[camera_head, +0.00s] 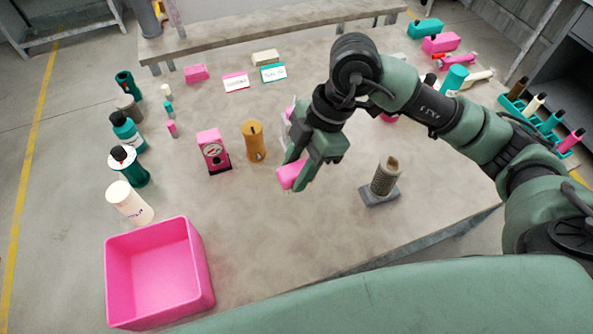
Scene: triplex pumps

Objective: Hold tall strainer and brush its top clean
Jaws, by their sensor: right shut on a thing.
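The tall strainer (382,181) stands at the front right of the table, a grey-brown mesh cylinder with a brownish top. It sits upright, slightly tilted in the picture, on a grey square base (380,194). My right gripper (294,166) is above the middle of the table, to the left of the strainer and apart from it. It is shut on a pink thing (291,177), mostly hidden by the fingers; I cannot tell for certain what it is. My left gripper is not in view.
A pink bin (158,318) stands front left. An orange cylinder (254,142) and a pink gauge block (212,151) stand left of the gripper. Bottles line the left edge. A teal rack (540,122) holds handled tools at right. The table's front middle is clear.

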